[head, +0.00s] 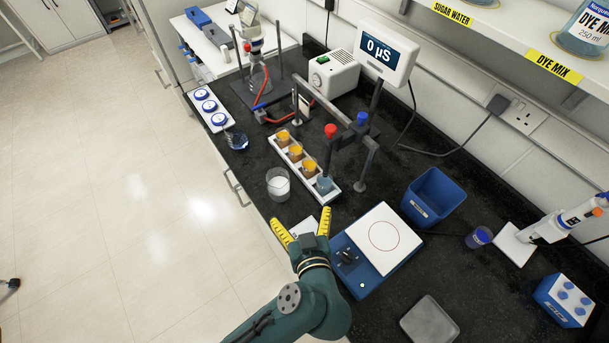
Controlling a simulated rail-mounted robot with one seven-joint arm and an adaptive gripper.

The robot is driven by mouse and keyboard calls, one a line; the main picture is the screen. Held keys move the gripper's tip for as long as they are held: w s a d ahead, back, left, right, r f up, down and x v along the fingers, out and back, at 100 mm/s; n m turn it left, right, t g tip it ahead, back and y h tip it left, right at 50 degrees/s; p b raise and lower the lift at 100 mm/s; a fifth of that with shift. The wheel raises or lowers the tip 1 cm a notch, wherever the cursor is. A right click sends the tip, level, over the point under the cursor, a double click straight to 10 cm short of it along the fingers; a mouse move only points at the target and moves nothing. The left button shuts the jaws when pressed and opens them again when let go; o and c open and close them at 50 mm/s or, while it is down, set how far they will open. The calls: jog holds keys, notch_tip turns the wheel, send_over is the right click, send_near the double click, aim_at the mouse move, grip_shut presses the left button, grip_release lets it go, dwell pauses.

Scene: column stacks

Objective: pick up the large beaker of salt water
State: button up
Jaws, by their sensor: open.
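A clear glass beaker (278,184) with whitish contents stands upright on the black bench near its left edge. I can read no salt water label on it, but it is the only large beaker that shows plainly. My gripper (302,223) is open, with its two yellow fingers spread apart and pointing towards the back of the bench. It is in front of the beaker and a little to its right, apart from it, with nothing between the fingers except a partly hidden white card (303,227) on the bench behind.
A blue hotplate (357,274) is right of my gripper. The bench edge is close on the left.

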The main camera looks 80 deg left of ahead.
jog(key=s+a, duration=0.1)
jog(key=s, duration=0.3)
send_near(276, 172)
jog(key=a, duration=0.1)
jog(key=shift+g, duration=0.4)
jog(key=x, duration=0.6)
jog(key=shift+w+d+f+p, duration=0.1)
jog(key=shift+w+f+p, duration=0.1)
jog(key=shift+f+p, duration=0.15)
jog(key=shift+r, duration=0.15)
jog(key=c, duration=1.3)
